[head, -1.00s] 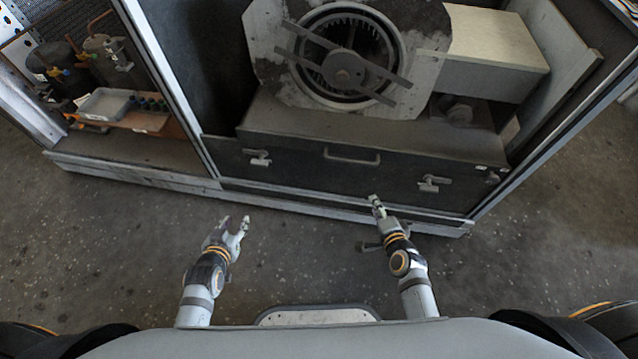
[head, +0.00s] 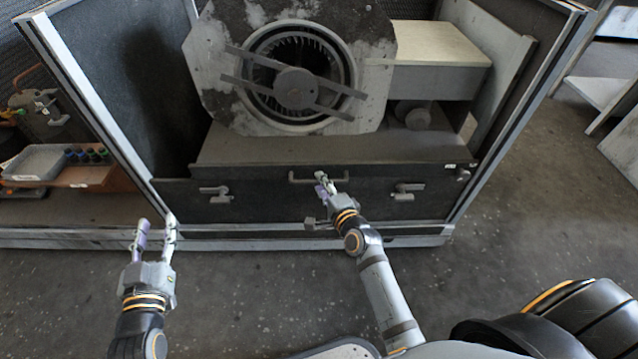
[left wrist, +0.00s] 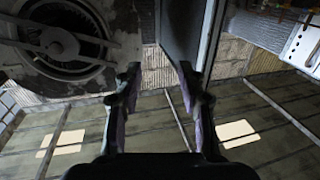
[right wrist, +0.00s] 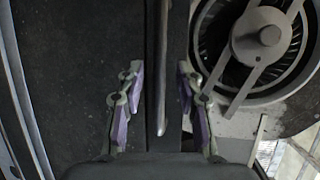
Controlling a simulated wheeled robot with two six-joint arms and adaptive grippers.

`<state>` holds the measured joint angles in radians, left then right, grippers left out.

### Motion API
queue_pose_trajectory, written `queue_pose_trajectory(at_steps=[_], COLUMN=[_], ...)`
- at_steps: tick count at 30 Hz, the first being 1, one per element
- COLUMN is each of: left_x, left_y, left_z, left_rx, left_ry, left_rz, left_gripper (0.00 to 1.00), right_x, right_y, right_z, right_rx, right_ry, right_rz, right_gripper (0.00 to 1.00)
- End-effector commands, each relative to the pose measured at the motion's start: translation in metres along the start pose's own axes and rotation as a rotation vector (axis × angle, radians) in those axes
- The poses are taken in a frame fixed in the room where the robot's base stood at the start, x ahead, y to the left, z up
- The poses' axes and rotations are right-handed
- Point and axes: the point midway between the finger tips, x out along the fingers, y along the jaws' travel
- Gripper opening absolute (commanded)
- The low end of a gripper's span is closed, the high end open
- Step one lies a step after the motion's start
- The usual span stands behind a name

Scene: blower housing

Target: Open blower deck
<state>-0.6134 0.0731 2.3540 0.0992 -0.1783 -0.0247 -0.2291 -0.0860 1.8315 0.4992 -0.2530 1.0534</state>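The blower deck front (head: 258,200) is a dark panel below the blower (head: 295,85), with a bar handle (head: 302,181) in its top middle. A left latch (head: 215,194) and a right latch (head: 407,192) sit on the panel. My right gripper (head: 326,185) is at the handle. In the right wrist view my right gripper (right wrist: 160,85) is open, with the handle bar (right wrist: 160,110) lying between its separated fingers. My left gripper (head: 155,230) is open and empty, in front of the housing's lower left post; its fingers also show spread in the left wrist view (left wrist: 158,75).
A light box (head: 435,45) stands right of the blower. A grey tray (head: 38,162) and small bottles sit in the left bay. The housing frame's right post (head: 510,110) borders the bay. The floor in front (head: 240,290) is clear.

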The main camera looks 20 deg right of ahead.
Motion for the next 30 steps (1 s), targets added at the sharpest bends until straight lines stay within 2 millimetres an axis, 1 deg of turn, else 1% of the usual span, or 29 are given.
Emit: queue_pose_trajectory(at_steps=[3, 6, 9, 12, 18, 20, 26, 27, 30], left_x=[0.002, 0.003, 0.002, 0.002, 0.002, 0.002, 0.002, 0.002, 0.002], left_y=[0.000, 0.000, 0.000, 0.000, 0.000, 0.000, 0.000, 0.000, 0.000], left_z=[-0.022, -0.037, -0.045, -0.048, -0.049, -0.049, -0.049, -0.049, -0.049], left_rx=[0.008, 0.012, 0.014, 0.015, 0.015, 0.015, 0.015, 0.015, 0.015], left_ry=[0.093, 0.149, 0.182, 0.194, 0.195, 0.195, 0.194, 0.194, 0.193], left_rz=[-0.001, -0.001, -0.001, -0.001, -0.001, -0.001, -0.001, -0.001, -0.001], left_gripper=[0.40, 0.40, 0.40, 0.40, 0.40, 0.40, 0.40, 0.40, 0.40], right_x=[0.010, 0.016, 0.019, 0.021, 0.021, 0.021, 0.021, 0.021, 0.020], right_y=[0.002, 0.001, 0.001, 0.001, 0.001, 0.001, 0.001, 0.001, 0.001], right_z=[0.000, 0.000, 0.000, 0.000, 0.000, 0.000, 0.000, 0.000, 0.000], right_rx=[0.001, 0.000, 0.000, 0.000, 0.000, 0.000, 0.000, 0.000, 0.000], right_ry=[0.000, 0.000, 0.000, 0.000, 0.000, 0.000, 0.000, 0.000, 0.000], right_rz=[0.001, 0.001, 0.001, 0.002, 0.002, 0.002, 0.002, 0.002, 0.002], right_gripper=[0.36, 0.36, 0.36, 0.36, 0.36, 0.29, 0.02, 0.00, 0.00])
